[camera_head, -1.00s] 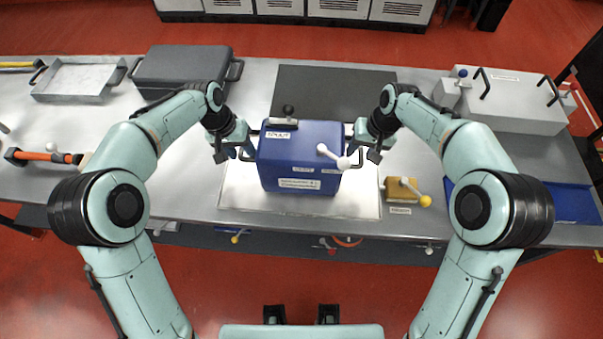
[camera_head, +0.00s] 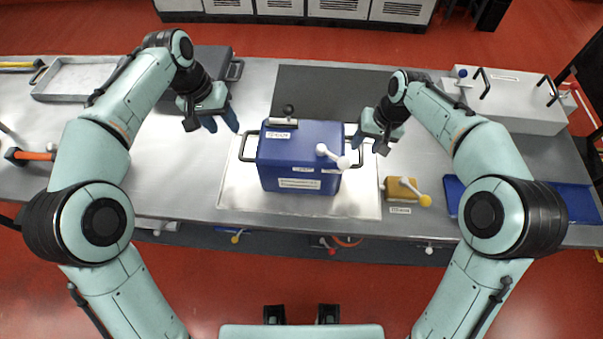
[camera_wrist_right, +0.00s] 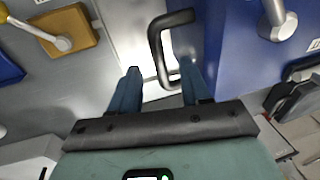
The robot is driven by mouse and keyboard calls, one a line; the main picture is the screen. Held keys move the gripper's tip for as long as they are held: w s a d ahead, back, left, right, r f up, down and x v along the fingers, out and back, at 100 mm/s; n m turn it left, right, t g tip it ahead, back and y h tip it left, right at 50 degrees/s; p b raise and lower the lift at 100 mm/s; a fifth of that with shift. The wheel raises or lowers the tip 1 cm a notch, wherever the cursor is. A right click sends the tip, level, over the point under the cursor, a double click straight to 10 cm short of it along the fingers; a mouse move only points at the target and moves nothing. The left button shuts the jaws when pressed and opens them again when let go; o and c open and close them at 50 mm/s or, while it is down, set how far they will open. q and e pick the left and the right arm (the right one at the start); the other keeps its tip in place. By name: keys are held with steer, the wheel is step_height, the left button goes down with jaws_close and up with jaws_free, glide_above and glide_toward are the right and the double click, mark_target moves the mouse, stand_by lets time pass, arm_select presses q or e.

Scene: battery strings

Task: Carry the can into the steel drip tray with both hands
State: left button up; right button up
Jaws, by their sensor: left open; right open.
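The can is a blue box (camera_head: 300,160) with white labels, a black knob on top and a black handle on each side. It stands upright in the shallow steel drip tray (camera_head: 232,195) at the middle of the bench. My left gripper (camera_head: 213,121) is open and empty, up and to the left of the can, clear of its left handle. My right gripper (camera_head: 376,143) is open and close to the right handle. In the right wrist view the black handle (camera_wrist_right: 157,45) lies just beyond the open fingers (camera_wrist_right: 158,90), and the can's blue side (camera_wrist_right: 222,50) is at the right.
A yellow-brown block with a lever (camera_head: 400,190) sits right of the tray. A dark mat (camera_head: 325,90) lies behind the can. A grey case (camera_head: 215,62) and another metal tray (camera_head: 75,80) stand at the back left. A white box (camera_head: 515,95) and a blue tray (camera_head: 570,203) are at the right.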

steer(key=v, duration=0.8)
steer(key=shift+r, duration=0.25)
steer(key=shift+f, duration=0.1)
